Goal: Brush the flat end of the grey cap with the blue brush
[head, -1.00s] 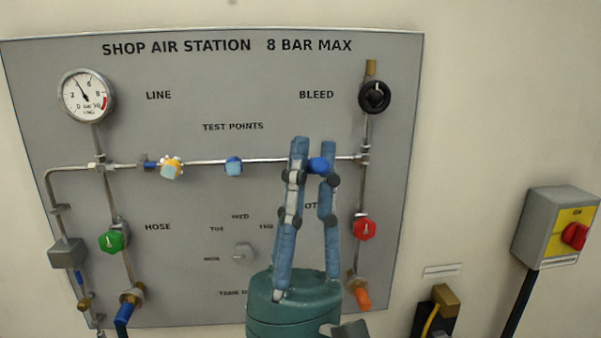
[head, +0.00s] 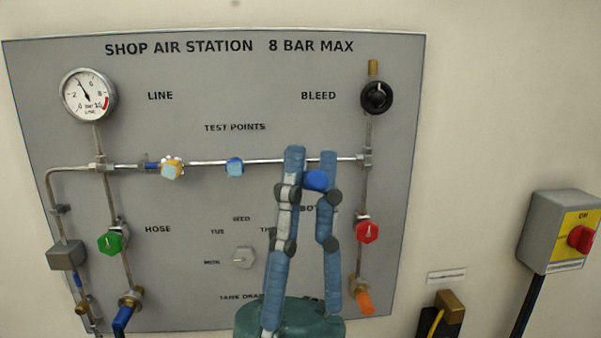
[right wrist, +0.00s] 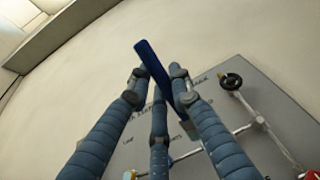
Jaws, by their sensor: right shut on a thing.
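My right gripper (head: 312,168) is in front of the panel, fingers pointing up, shut on the blue brush (head: 316,181). In the head view only a small blue end of the brush shows between the fingertips. In the right wrist view the brush (right wrist: 152,62) is a long dark blue bar slanting across the fingertips (right wrist: 158,80). I cannot make out a grey cap for certain; my fingers hide part of the pipe. My left gripper is not in view.
The grey panel (head: 200,60) carries a gauge (head: 88,95), a black bleed knob (head: 376,97), a green knob (head: 111,243), a red knob (head: 367,232) and a grey dial (head: 243,257). A switch box (head: 550,230) is at the right.

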